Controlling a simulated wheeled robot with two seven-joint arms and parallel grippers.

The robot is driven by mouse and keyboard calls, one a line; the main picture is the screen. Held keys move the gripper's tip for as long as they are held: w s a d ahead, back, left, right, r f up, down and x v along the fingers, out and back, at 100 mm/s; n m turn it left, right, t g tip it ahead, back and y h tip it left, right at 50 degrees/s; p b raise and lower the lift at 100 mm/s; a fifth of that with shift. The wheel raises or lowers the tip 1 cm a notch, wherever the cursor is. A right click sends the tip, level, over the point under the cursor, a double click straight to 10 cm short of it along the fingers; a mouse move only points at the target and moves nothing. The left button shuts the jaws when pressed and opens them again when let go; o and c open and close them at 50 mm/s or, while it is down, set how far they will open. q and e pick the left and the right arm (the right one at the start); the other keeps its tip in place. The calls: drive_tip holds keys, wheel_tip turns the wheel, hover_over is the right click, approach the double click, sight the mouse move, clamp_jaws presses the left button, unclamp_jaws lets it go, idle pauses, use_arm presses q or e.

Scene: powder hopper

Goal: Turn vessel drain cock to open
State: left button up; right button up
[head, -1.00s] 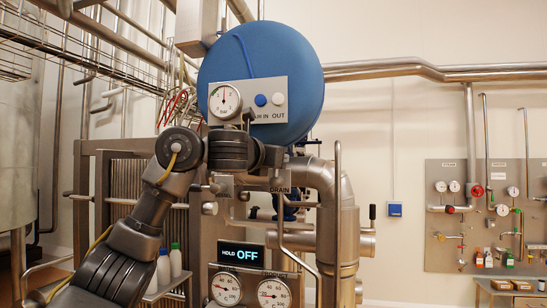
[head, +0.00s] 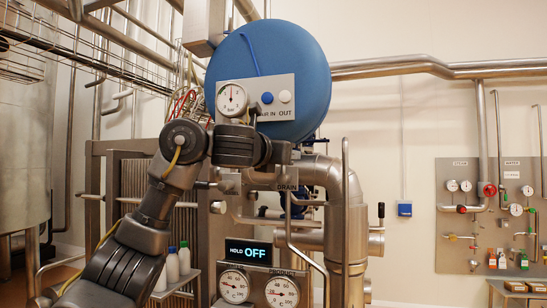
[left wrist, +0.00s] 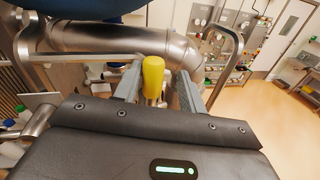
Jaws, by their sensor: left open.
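The blue round vessel (head: 270,75) stands at the middle top of the head view, with a gauge and AIR IN and OUT buttons on its plate. In the left wrist view, a yellow handle (left wrist: 153,77), likely the drain cock's, stands between the fingers of my left gripper (left wrist: 160,74). The gripper is open, and gaps show on both sides of the handle. In the head view my left wrist covers the area under the vessel, and I cannot make out the handle there. My right gripper is not in view.
A thick steel pipe elbow (head: 328,172) runs close behind and right of the hand. A display reading HOLD OFF (head: 248,252) sits above two dials (head: 258,288). White bottles (head: 172,268) stand on a small shelf. A valve panel (head: 490,225) hangs at right.

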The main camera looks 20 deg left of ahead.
use_arm(q)
drive_tip(key=b+v, duration=0.6)
drive_tip(key=v, duration=0.3)
drive_tip(key=shift+s+a, duration=0.2)
idle(0.4)
